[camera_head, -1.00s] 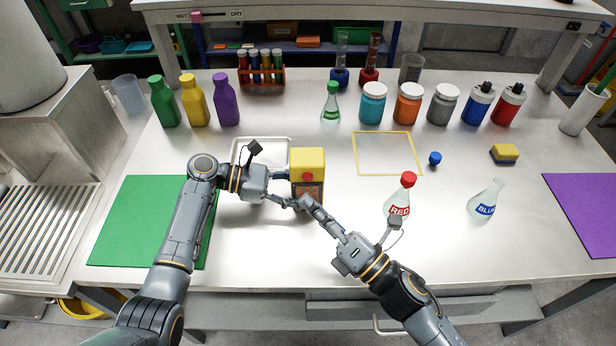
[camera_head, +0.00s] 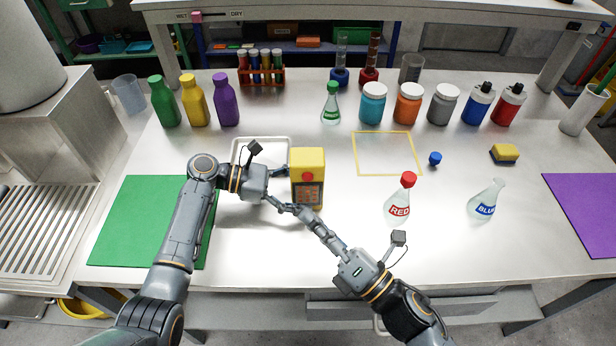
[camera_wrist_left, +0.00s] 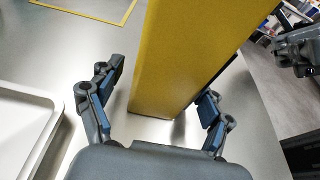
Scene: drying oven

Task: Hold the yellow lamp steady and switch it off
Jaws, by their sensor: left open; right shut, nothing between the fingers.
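The yellow lamp (camera_head: 308,160) is an upright box with a red button and a greyish, reddish-marked front panel, standing on the table left of centre. My left gripper (camera_head: 287,187) is open at its left side. In the left wrist view the lamp's plain yellow side (camera_wrist_left: 185,60) stands between the spread fingers (camera_wrist_left: 160,88); a gap shows at the left finger, and I cannot tell whether the right finger touches. My right gripper (camera_head: 300,211) is shut and empty, low before the lamp near its front lower edge. Whether it touches the lamp is unclear.
A white tray (camera_head: 240,146) lies behind my left gripper, and a green mat (camera_head: 125,225) is under my left arm. A red-capped flask (camera_head: 399,200) and a blue-labelled flask (camera_head: 486,200) stand right. A yellow outlined square (camera_head: 385,150) is empty. Bottles and jars line the back.

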